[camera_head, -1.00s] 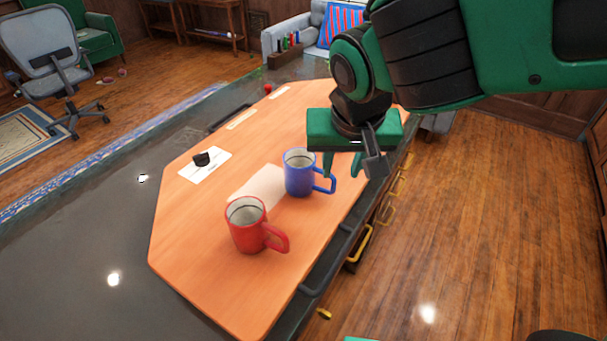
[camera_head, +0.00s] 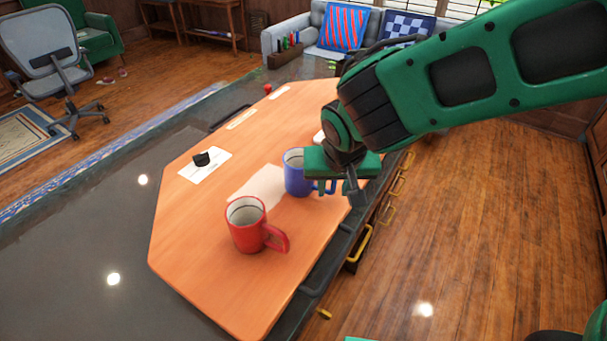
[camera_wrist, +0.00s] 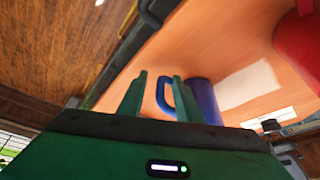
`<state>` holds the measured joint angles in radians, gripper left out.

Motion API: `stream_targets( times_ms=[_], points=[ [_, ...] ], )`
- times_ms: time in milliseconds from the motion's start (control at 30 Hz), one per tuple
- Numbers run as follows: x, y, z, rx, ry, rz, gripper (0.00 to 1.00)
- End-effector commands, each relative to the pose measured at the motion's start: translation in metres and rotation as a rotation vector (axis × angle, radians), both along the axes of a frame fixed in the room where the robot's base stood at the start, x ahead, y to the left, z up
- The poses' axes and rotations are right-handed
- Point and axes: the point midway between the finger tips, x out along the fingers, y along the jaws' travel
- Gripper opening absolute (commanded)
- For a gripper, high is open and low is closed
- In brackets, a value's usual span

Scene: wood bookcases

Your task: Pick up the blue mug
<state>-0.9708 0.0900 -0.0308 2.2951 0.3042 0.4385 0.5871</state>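The blue mug (camera_head: 293,178) stands upright on the orange desk top (camera_head: 200,270), its handle side turned to the right. My gripper (camera_head: 327,187) is at the mug's right side, over the handle, and hides part of the mug. In the wrist view the two green fingers (camera_wrist: 158,92) are apart with nothing clamped between them. The mug's body (camera_wrist: 205,100) shows just right of the fingers, and its handle shows in the gap between them. I cannot tell whether the fingers touch the handle.
A red mug (camera_head: 246,228) stands near the blue one, toward the front left; it also shows in the wrist view (camera_wrist: 300,45). A pale sheet (camera_head: 258,187) lies beside both mugs. A white card with a black item (camera_head: 202,159) lies farther left. The desk's right edge has yellow drawer handles.

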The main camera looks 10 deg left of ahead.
Motion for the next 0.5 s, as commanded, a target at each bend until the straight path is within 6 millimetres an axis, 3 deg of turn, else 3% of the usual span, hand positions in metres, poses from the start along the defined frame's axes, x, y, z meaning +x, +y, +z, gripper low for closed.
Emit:
stream_targets(
  times_ms=[233, 267, 400, 500],
  points=[
    [0.0008, 0.0002, -0.0023, 0.000, 0.000, 0.000, 0.31],
    [0.0008, 0.0002, -0.0023, 0.000, 0.000, 0.000, 0.29],
    [0.0008, 0.0002, -0.0022, 0.000, 0.000, 0.000, 0.00],
    [0.0008, 0.0002, -0.0020, 0.000, 0.000, 0.000, 0.00]
  ],
)
